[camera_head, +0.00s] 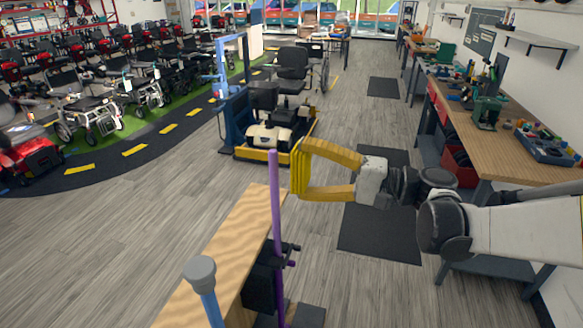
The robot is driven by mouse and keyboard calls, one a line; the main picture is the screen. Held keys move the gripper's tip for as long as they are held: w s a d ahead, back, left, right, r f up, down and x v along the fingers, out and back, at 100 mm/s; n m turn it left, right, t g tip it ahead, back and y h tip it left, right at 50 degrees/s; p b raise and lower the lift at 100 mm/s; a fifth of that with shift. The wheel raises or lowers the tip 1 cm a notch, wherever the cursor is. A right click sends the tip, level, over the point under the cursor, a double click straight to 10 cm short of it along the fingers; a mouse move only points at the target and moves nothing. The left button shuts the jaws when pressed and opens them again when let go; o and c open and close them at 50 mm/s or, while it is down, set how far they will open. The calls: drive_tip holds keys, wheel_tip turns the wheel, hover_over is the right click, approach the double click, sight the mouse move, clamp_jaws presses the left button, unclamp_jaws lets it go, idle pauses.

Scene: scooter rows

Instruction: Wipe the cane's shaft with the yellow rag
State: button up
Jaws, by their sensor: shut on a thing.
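A purple cane shaft (275,215) stands nearly upright by the end of a wooden bench top. A black clamp-like holder (262,280) is beside its lower part. My gripper (299,168) is at the right of the shaft's upper part, with its yellow fingers shut on the yellow rag (297,167). The rag is a narrow, ridged upright strip at the fingertips, and is hard to tell from the fingers. A small gap shows between rag and shaft in the picture; I cannot tell the depth.
A blue post with a grey cap (200,272) stands in front, left of the shaft. The wooden bench top (225,255) lies behind it. A scooter on a blue lift (268,135) stands beyond. A workbench (520,130) lines the right wall.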

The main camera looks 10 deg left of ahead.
drive_tip(key=shift+s+d, duration=0.1)
drive_tip(key=shift+d, duration=0.5)
drive_tip(key=shift+s+d, duration=0.2)
drive_tip(key=shift+d, duration=1.35)
